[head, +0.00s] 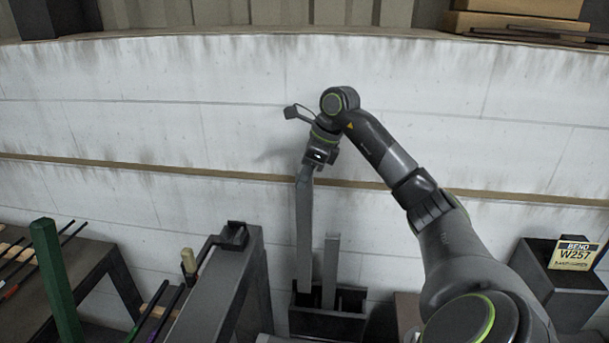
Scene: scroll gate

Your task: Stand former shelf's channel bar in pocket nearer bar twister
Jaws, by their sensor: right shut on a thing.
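My right gripper (309,166) is shut on the top of a long grey channel bar (304,225), which hangs close to upright. The bar's lower end is at the left pocket of a dark pocketed box (328,325). I cannot tell how deep it sits or whether it touches the bottom. A second, shorter grey bar (330,270) stands in the box just to its right. A dark device with a bent arm (233,237), perhaps the bar twister, is on the bench left of the box. My left gripper is out of view.
A green post (55,280) and a dark table with thin rods (40,262) are at the left. A pale wall (150,115) runs behind everything.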

